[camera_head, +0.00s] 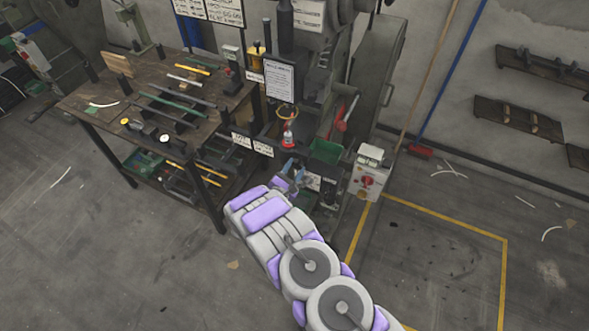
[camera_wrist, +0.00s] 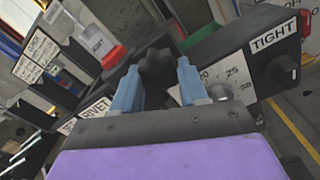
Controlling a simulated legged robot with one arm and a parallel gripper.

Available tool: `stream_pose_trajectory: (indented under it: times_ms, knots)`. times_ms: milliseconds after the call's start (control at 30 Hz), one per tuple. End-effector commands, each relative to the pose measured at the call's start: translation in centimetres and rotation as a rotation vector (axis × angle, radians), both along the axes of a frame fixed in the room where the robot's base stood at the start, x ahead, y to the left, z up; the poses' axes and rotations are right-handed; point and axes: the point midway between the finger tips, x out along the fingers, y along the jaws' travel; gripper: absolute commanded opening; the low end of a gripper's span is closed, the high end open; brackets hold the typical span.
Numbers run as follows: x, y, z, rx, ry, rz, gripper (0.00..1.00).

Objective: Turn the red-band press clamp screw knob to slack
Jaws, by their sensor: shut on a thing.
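The clamp screw knob (camera_wrist: 157,70) is black and lobed and sits between the blue fingers of my gripper (camera_wrist: 158,82) in the wrist view. The fingers are closed against its sides. A white scale plate (camera_wrist: 215,75) with numbers lies just behind and right of the knob, and a "TIGHT" label (camera_wrist: 273,39) is farther right. In the head view my gripper (camera_head: 289,178) is at the front of the press (camera_head: 305,95), and the knob is hidden there.
A workbench (camera_head: 105,103) with tools stands left of the press. A red-and-clear bottle (camera_head: 288,137) and a green bin (camera_head: 326,151) are close to my gripper. A switch box (camera_head: 368,180) stands to the right. Open floor inside yellow lines lies right.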

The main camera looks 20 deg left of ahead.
Motion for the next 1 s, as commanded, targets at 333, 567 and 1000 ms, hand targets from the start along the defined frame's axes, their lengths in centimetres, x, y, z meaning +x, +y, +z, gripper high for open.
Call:
stream_pose_trajectory:
  times_ms: [333, 567, 1000]
  knots:
    - [-0.2, 0.1, -0.3, -0.002, 0.007, 0.004, 0.57]
    - [-0.2, -0.2, 0.0, 0.001, 0.003, 0.001, 0.69]
    - [-3.9, 0.4, 0.1, 0.000, 0.001, 0.006, 0.69]
